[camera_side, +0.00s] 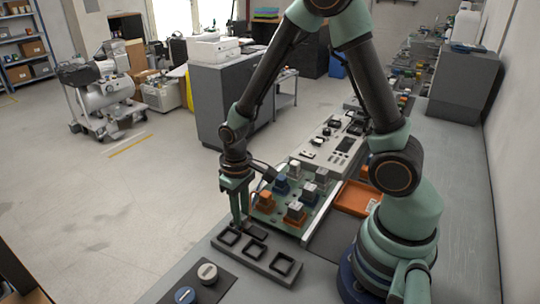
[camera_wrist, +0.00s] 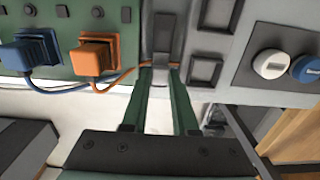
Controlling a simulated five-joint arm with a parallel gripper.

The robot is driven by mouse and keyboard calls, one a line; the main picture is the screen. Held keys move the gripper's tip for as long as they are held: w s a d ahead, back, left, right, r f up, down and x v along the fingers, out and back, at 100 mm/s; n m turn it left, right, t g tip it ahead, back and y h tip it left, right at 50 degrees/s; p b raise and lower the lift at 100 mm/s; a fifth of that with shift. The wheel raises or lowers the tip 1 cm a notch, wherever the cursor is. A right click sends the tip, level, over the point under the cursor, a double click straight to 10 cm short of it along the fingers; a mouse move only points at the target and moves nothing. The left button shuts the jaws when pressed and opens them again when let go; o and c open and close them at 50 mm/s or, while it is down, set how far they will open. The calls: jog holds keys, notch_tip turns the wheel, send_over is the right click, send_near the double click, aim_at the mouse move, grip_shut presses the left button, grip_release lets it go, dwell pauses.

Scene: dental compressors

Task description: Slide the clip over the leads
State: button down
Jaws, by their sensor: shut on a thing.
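My gripper (camera_side: 239,223) points down near the near-left corner of the green board. It is shut on a dark clip (camera_side: 256,231), which extends away from the fingertips. In the wrist view the clip (camera_wrist: 162,34) lies just beyond the fingertips (camera_wrist: 160,64), between the board and a grey frame strip. An orange plug (camera_wrist: 96,56) sits on the board left of the gripper. Its orange lead (camera_wrist: 130,75) runs right to the fingertips, where its end is hidden. A blue plug (camera_wrist: 30,50) has a blue lead (camera_wrist: 50,87). I cannot tell whether the clip surrounds any lead.
The grey strip (camera_side: 256,262) has square frames. A dark mat (camera_side: 222,284) beside it holds a white and a blue round cap. The green board (camera_side: 266,214) carries several coloured plugs. An orange tray (camera_side: 352,197) lies to its right.

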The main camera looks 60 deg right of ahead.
jog(key=shift+w, duration=0.35)
jog(key=c, duration=0.7)
grip_release()
jog(key=shift+s, duration=0.1)
notch_tip(320, 180, up, 12)
jog(key=shift+r, duration=0.1)
